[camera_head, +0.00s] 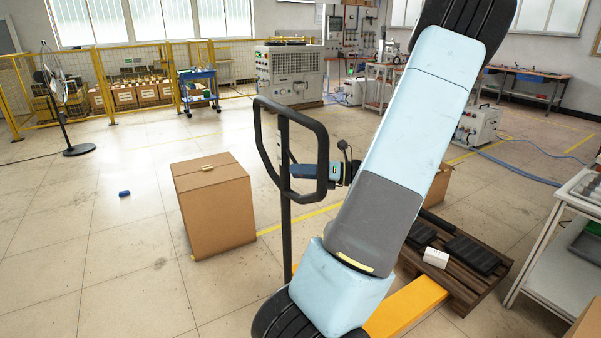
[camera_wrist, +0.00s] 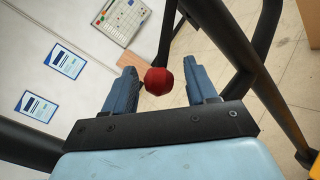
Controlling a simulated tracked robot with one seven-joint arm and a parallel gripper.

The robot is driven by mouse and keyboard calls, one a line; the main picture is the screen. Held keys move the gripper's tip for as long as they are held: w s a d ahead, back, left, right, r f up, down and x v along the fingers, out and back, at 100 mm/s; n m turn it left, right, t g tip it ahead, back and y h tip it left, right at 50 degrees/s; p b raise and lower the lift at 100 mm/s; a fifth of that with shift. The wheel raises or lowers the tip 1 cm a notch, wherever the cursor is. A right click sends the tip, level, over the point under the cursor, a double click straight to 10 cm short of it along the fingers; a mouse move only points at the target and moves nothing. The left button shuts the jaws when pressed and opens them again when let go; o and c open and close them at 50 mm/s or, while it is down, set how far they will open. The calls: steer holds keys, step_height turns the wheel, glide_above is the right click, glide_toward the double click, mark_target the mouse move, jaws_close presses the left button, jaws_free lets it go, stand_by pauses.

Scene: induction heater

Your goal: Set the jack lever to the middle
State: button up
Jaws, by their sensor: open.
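The pallet jack's black loop handle (camera_head: 264,135) stands upright in the middle of the head view, on a dark post (camera_head: 286,235). In the wrist view, a round red knob (camera_wrist: 158,82), apparently the lever's end, sits between the two blue fingers of my gripper (camera_wrist: 160,67). The fingers are apart, with visible gaps to the knob on both sides. In the head view my gripper (camera_head: 297,171) reaches leftward at the handle loop. The lever is not visible there, and its setting cannot be told.
A cardboard box (camera_head: 215,205) stands left of the handle. The jack's yellow fork (camera_head: 408,306) lies by a wooden pallet (camera_head: 468,290) with black items and a small white box. A white shelf (camera_head: 545,250) is at right. Floor at left is mostly clear, with a fan (camera_head: 62,100) farther back.

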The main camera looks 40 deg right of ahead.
steer(key=shift+w+a, duration=0.1)
steer(key=shift+c, duration=0.2)
jaws_close()
stand_by(0.4)
